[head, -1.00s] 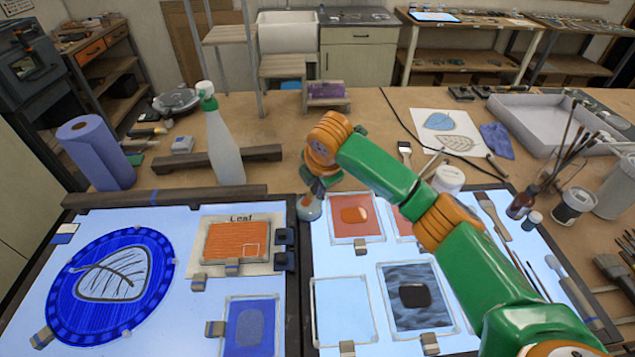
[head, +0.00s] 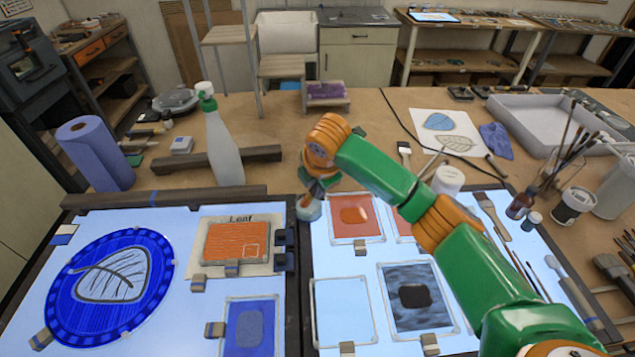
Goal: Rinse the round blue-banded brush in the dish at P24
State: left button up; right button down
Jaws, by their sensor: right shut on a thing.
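My right gripper (head: 314,186) is at the top left corner of the right light panel, mostly hidden by its own arm. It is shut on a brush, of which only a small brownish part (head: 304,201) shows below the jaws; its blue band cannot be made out. A small round glass dish (head: 309,213) is directly below the gripper, with the brush's low end at or inside its rim. How deep the brush reaches is hard to tell. No P24 label is readable. My left gripper is not in view.
Painted glass panes, among them an orange one (head: 355,216) and a dark grey one (head: 417,297), lie just right of and below the dish. A white spray bottle (head: 222,140) stands to the left. Brushes stand in a jar (head: 573,207) at right.

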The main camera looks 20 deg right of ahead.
jog(key=shift+s+a, duration=0.1)
jog(key=shift+s, duration=0.05)
jog(key=shift+w+d, duration=0.45)
jog(key=shift+s+a, duration=0.4)
jog(key=shift+a, duration=0.05)
jog(key=shift+w+d, duration=0.4)
jog(key=shift+d, duration=0.05)
jog(key=shift+s+a, duration=0.4)
jog(key=shift+a, duration=0.05)
jog(key=shift+w+d, duration=0.2)
jog(key=shift+s+d+r, duration=0.2)
jog(key=shift+r, duration=0.4)
jog(key=shift+s+d+r, duration=0.2)
jog(key=shift+s+r, duration=0.05)
jog(key=shift+r, duration=0.35)
jog(key=shift+s+d+r, duration=0.2)
jog(key=shift+r, duration=2.65)
